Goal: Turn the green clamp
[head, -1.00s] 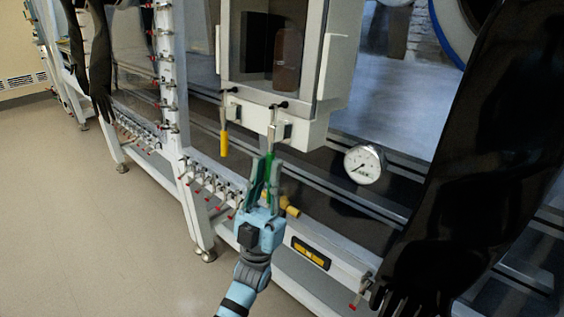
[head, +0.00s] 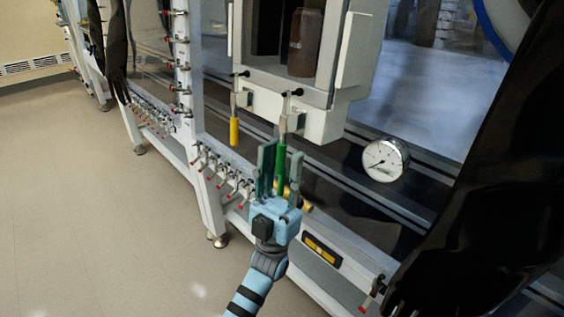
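The green clamp (head: 281,166) has a green handle that hangs down from a metal bracket under the front right of the white box. My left gripper (head: 280,158) comes up from below with its fingers apart, one to each side of the green handle. The handle appears between the fingers in the picture, with a gap to the left finger; contact is not clear. A second clamp with a yellow handle (head: 234,131) hangs to the left. My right gripper is not in view.
A white box (head: 315,122) with an open door and a brown bottle (head: 304,42) inside is above. A round gauge (head: 385,159) is to the right. Black gloves (head: 479,219) hang at right and far left. Small red-tipped valves (head: 224,178) line the lower rail. The floor at left is clear.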

